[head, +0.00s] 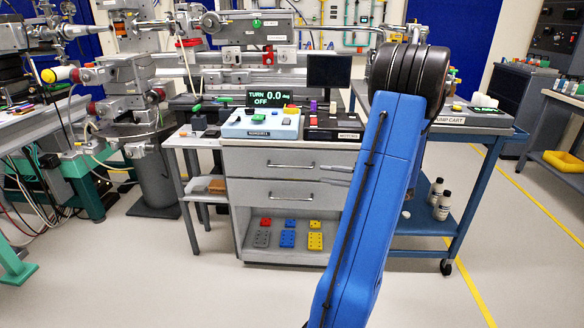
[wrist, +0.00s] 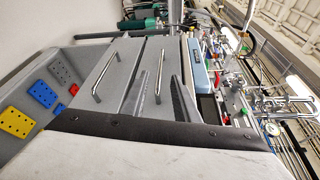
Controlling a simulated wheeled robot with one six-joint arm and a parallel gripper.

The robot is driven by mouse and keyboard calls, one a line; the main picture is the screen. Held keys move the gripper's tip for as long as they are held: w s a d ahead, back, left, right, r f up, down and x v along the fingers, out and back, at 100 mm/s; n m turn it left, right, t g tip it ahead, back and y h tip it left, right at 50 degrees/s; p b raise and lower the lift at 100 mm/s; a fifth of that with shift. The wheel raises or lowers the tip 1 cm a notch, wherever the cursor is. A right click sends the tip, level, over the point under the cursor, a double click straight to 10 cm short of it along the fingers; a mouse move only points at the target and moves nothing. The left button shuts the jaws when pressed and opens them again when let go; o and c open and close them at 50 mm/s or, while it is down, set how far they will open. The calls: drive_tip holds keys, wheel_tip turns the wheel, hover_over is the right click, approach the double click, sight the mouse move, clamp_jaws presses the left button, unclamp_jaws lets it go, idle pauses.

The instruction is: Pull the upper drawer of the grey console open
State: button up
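The grey console (head: 234,218) stands ahead with two drawer fronts, one above the other. The upper drawer (head: 247,161) looks flush with the console and has a horizontal bar handle (head: 290,167); this handle also shows in the wrist view (wrist: 159,76). The lower drawer (head: 245,190) also looks shut, with its own handle (wrist: 105,77).
A blue control box (head: 262,124) with a display and a dark box (head: 335,126) stand on the console top. Coloured blocks (head: 287,238) lie on the open shelf below. A blue cart (head: 452,228) with bottles stands at the right. The floor in front is clear.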

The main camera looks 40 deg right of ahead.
sight(291, 167)
drive_tip(key=shift+h, duration=0.3)
drive_tip(key=x, duration=1)
drive_tip(key=d+x, duration=0.1)
drive_tip(key=x, duration=0.5)
drive_tip(key=shift+w+d+r, duration=0.1)
drive_tip(key=shift+w+r, duration=0.05)
drive_tip(key=shift+w, duration=0.2)
clamp_jaws()
